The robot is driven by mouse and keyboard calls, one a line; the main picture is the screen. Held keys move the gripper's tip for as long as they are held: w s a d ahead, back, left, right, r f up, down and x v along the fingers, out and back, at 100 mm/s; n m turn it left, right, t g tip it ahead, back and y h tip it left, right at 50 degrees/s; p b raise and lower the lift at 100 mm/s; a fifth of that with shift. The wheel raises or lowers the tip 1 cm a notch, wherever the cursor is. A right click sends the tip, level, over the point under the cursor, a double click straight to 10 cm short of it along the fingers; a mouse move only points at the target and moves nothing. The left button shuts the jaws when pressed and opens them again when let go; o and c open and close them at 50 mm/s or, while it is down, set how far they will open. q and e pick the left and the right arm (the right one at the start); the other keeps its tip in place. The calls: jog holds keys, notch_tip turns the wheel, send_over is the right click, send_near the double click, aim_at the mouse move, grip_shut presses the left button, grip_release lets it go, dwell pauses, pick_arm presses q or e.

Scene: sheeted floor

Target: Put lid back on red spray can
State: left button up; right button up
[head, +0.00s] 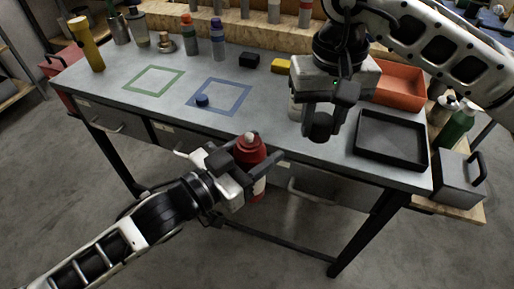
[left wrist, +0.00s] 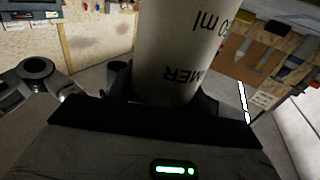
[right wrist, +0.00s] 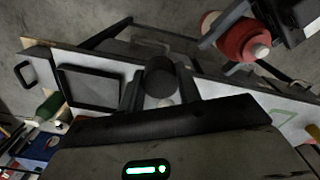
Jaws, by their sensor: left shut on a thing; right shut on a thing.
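The red spray can (head: 249,150) has a red top with a pale nozzle and is held off the table in front of its front edge. My left gripper (head: 256,170) is shut around its body. In the left wrist view the can's pale, printed body (left wrist: 180,50) fills the space between the fingers. My right gripper (head: 325,108) is shut on a dark round lid (head: 320,128), above the table and right of the can. In the right wrist view the lid (right wrist: 160,74) sits between the fingertips, apart from the can (right wrist: 240,38).
A black tray (head: 392,162) and an orange bin (head: 398,84) are at the table's right. Bottles and cans stand along the back.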

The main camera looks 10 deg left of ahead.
aim_at(250, 135)
jog(key=s+a+r, duration=0.1)
jog(key=a+r, duration=0.1)
jog(key=a, duration=0.1)
jog(key=s+a+r+n, duration=0.1)
jog(key=a+r, duration=0.1)
jog(key=a, duration=0.2)
jog(key=s+a+r+n, duration=0.1)
jog(key=a+r, duration=0.2)
jog(key=a, duration=0.1)
jog(key=shift+s+a, duration=0.1)
jog(key=shift+f, duration=1.95)
jog(key=shift+f, duration=0.1)
jog(key=shift+f, duration=0.8)
jog(key=shift+f, duration=0.65)
jog(key=o, duration=1)
